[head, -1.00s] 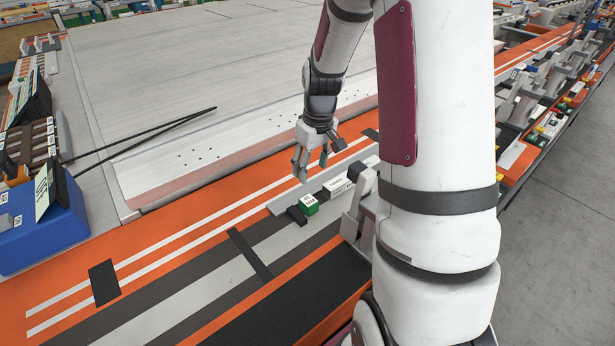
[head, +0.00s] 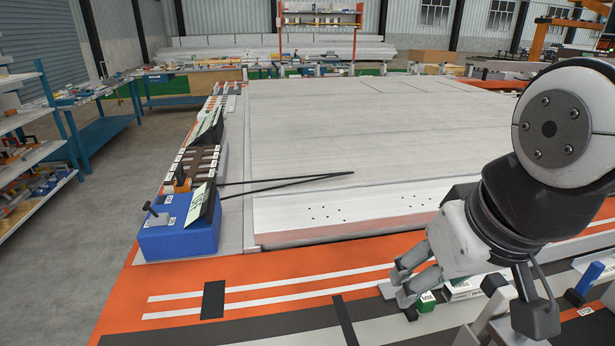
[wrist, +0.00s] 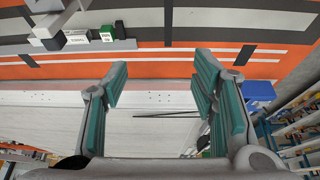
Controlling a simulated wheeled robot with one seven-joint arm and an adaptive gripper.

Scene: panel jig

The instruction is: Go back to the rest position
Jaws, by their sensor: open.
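My gripper (head: 402,285) is at the lower right of the head view, over the orange edge strip of the jig table. In the wrist view my gripper (wrist: 158,95) has its two teal-padded fingers wide apart with nothing between them. A green block (head: 427,301) shows just beside the fingers in the head view, partly covered by them. In the wrist view the green block (wrist: 107,35) stands in a row with a white labelled block (wrist: 76,38), beyond the fingertips and apart from them.
A large pale panel (head: 330,120) lies on the table with two thin black rods (head: 290,183) on it. A blue box (head: 178,235) stands at the table's left side. Shelves (head: 25,140) stand at far left. Grey floor (head: 95,220) is clear between.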

